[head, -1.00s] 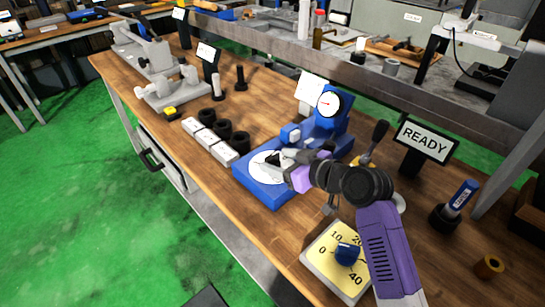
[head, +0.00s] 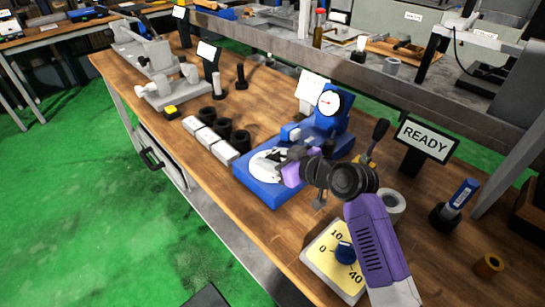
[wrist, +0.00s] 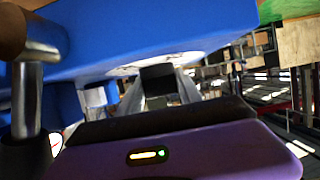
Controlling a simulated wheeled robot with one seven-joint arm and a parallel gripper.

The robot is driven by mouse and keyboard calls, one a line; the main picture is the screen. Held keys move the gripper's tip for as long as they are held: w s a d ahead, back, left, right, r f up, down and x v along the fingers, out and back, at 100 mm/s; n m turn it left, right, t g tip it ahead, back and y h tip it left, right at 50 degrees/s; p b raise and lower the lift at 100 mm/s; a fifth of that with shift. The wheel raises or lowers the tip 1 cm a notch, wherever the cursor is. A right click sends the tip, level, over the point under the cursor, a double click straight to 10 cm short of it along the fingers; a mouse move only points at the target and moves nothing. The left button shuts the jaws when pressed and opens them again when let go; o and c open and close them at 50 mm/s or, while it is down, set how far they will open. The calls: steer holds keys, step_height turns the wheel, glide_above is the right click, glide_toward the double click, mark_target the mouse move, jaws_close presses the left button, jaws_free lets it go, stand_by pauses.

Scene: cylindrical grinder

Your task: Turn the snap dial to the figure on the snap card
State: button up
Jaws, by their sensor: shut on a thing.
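A blue fixture (head: 258,193) stands on the wooden bench, with a round white dial face (head: 254,163) on its low front part. My gripper (head: 270,163) reaches down over this face from the right and is shut on a small dark knob-like piece there. In the wrist view a dark block (wrist: 158,82) sits between the grey fingers, close to the blue body and the white face. The gripper covers part of the face, and I cannot read its figures. A white card (head: 309,88) stands behind the fixture; its writing is too small to read.
A round gauge (head: 329,101) rises at the fixture's back. A yellow plate (head: 326,262) with figures and a blue knob (head: 345,253) lies under my forearm. A READY sign (head: 424,142) stands right. Several black rings and pale blocks (head: 208,139) lie left of the fixture.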

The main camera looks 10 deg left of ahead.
steer(key=shift+r+p, duration=0.1)
steer(key=shift+p, duration=0.3)
steer(key=shift+s+a+r+m+t+h+p, duration=0.15)
steer(key=shift+m+t+h+p, duration=0.4)
steer(key=shift+p, duration=0.3)
steer(key=shift+m+t+h+p, duration=0.45)
steer(key=shift+m+p, duration=0.2)
steer(key=shift+p, duration=0.5)
jaws_close()
steer(key=shift+m+t+h+p, duration=0.5)
steer(key=shift+m+h+p, duration=0.1)
steer(key=shift+p, duration=0.4)
steer(key=shift+f+m+t+h+p, duration=0.2)
steer(key=shift+m+t+h+p, duration=0.4)
steer(key=shift+m+h, duration=0.4)
steer(key=m+h+b, duration=0.1)
steer(key=m+t+h+b, duration=0.1)
steer(key=shift+f+m+h, duration=0.3)
steer(key=shift+f+h, duration=0.1)
steer(key=m+h+b, duration=0.2)
steer(key=b, duration=0.3)
steer(key=shift+h, duration=0.4)
steer(key=shift+r+m+h+b, duration=0.1)
steer(key=shift+m+h+b, duration=0.6)
steer(key=shift+m+b, duration=0.15)
